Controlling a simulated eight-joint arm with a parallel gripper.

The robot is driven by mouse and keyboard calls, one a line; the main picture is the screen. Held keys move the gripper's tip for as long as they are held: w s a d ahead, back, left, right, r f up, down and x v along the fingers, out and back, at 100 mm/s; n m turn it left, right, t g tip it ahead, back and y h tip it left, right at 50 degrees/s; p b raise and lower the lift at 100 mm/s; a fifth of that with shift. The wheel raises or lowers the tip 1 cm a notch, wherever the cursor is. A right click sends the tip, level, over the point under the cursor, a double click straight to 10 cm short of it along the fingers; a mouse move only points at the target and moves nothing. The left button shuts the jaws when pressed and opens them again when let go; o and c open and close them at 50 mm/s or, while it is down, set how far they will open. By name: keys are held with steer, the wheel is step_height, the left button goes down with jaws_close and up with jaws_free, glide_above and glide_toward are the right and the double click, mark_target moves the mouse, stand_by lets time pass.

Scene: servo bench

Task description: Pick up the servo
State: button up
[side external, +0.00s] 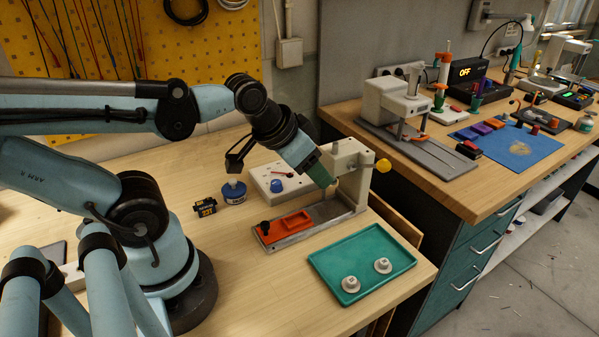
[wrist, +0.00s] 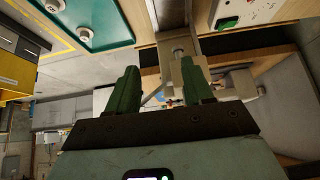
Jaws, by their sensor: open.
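A small black block with a yellow label (side external: 205,210), which looks like the servo, stands on the wooden bench left of the blue-capped jar. It does not show in the wrist view. My gripper (side external: 322,176) is up and to the right of it, in front of the cream press head in the side external view. In the wrist view my gripper (wrist: 159,88) has its two green fingers apart with nothing between them.
A blue-capped jar (side external: 233,191) stands close right of the servo. A white panel box (side external: 281,180), a cream press (side external: 348,160) with an orange fixture (side external: 285,228), and a teal tray (side external: 333,292) with two white round parts lie further right. Bare bench lies in front of the servo.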

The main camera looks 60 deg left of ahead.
steer(key=s+a+f+g+y, duration=0.1)
steer(key=s+a+g, duration=0.15)
steer(key=a, duration=0.25)
steer(key=s+a+g+y, duration=0.1)
steer(key=s+a, duration=0.3)
steer(key=a, duration=0.2)
steer(key=g+h, duration=0.2)
steer(key=g, duration=0.1)
glide_above(206, 200)
steer(key=shift+s+d+f, duration=0.1)
steer(key=shift+f, duration=1.55)
steer(key=shift+s+f, duration=0.1)
steer(key=shift+f, duration=1.55)
steer(key=shift+w+a+f, duration=0.1)
steer(key=shift+w+f, duration=0.05)
steer(key=shift+f, duration=0.6)
steer(key=shift+w+a+f, duration=0.1)
steer(key=shift+w+f, duration=0.05)
steer(key=shift+f, duration=1.7)
jaws_close()
